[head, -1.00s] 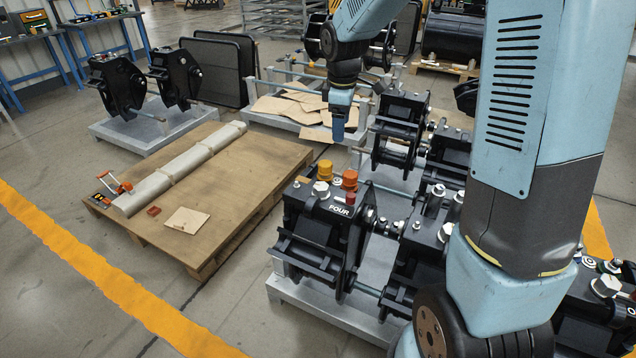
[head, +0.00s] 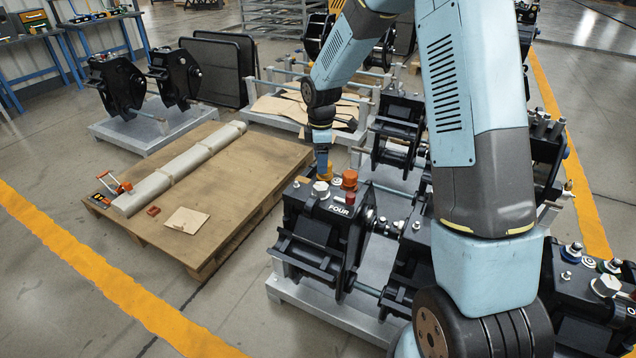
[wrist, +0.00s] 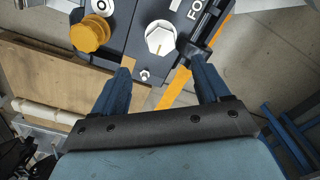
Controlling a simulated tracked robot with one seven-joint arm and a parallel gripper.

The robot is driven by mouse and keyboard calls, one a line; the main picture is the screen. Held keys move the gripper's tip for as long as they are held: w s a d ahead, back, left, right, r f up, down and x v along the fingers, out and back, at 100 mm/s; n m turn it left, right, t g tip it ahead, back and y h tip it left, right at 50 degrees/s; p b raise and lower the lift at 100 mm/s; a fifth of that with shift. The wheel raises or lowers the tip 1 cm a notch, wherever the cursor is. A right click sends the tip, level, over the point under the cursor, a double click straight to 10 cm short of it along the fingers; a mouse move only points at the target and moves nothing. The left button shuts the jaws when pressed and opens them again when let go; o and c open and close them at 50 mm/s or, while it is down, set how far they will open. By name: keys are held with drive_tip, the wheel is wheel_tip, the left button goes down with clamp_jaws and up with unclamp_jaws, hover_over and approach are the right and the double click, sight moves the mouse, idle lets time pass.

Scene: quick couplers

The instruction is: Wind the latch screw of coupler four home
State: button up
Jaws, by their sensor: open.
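Coupler four (head: 300,228) is a black block with "FOUR" on its top, at the front of a grey rack. A white hex screw head (head: 321,188) stands on its top; it also shows in the wrist view (wrist: 160,38) with a dark mark. My gripper (head: 322,166) is above the coupler's rear left. In the wrist view its blue fingers (wrist: 158,63) are spread and empty. The hex head appears just beyond and between their tips. A small bolt (wrist: 145,75) shows between the fingers. I cannot tell the height gap.
A yellow cap (wrist: 90,34) lies left of the hex head in the wrist view. An orange-red cap (head: 350,179) stands to the right in the head view. Other couplers (head: 400,140) crowd the right and back. A wooden pallet (head: 225,190) is on the left.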

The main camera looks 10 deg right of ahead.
sight(320, 185)
wheel_tip(320, 185, down, 9)
drive_tip(key=shift+f, duration=0.2)
idle(0.4)
drive_tip(key=shift+r, duration=0.1)
drive_tip(key=c, duration=1)
drive_tip(key=shift+w+a, duration=0.1)
drive_tip(key=shift+a, duration=0.1)
drive_tip(key=shift+c, duration=0.2)
drive_tip(key=shift+d, duration=0.15)
